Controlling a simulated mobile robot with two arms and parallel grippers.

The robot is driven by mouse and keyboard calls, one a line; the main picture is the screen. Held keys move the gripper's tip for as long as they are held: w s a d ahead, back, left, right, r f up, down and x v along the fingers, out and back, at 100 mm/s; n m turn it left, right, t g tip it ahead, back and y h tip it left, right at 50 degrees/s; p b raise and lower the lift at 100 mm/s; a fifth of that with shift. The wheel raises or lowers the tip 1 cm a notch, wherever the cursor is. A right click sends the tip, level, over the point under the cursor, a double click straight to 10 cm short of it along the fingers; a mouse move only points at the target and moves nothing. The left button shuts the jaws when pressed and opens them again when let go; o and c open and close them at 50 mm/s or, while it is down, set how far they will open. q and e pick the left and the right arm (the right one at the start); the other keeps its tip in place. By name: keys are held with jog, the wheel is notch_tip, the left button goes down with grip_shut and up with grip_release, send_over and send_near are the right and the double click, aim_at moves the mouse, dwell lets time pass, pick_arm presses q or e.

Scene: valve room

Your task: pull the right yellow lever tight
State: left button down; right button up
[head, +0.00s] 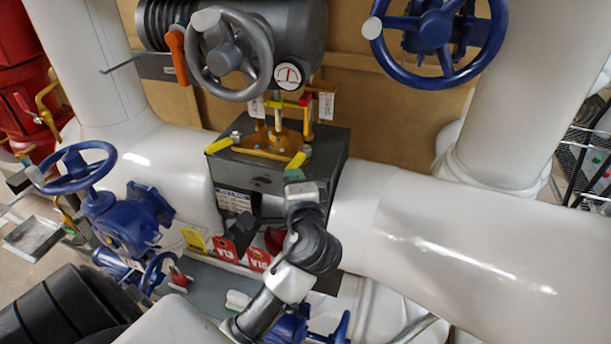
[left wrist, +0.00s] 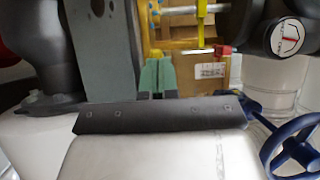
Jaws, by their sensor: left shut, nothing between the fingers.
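The right yellow lever (head: 297,160) is a short yellow bar at the right front corner on top of the dark valve box (head: 262,180). The left yellow lever (head: 218,145) sits at the box's left corner. My left gripper (head: 293,174) has green fingertips just in front of and below the right lever; I cannot tell whether they touch it. In the left wrist view its two green fingers (left wrist: 158,76) are side by side and shut with nothing between them. A small yellow patch shows just past the fingertips there. My right gripper is not in view.
A grey handwheel (head: 228,56) and a gauge (head: 288,76) stand above the box. Blue handwheels are at upper right (head: 436,32) and left (head: 76,168). Thick white pipe (head: 460,250) runs along the right. Red tags (head: 225,248) hang below the box.

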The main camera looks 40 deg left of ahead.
pick_arm(q)
jog(key=a+h, duration=0.1)
jog(key=m+t+p, duration=0.1)
jog(key=a+m+t+h, duration=0.1)
jog(key=shift+s+a+h+p, duration=0.25)
jog(key=shift+a+h+p, duration=0.05)
jog(key=shift+a+p, duration=0.05)
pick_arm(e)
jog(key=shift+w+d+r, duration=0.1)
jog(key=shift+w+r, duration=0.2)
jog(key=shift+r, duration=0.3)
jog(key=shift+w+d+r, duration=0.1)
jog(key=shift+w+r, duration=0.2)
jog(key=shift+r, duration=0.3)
pick_arm(q)
jog(key=shift+a, duration=0.1)
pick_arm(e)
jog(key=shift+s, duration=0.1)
pick_arm(q)
jog(key=shift+w+f, duration=0.1)
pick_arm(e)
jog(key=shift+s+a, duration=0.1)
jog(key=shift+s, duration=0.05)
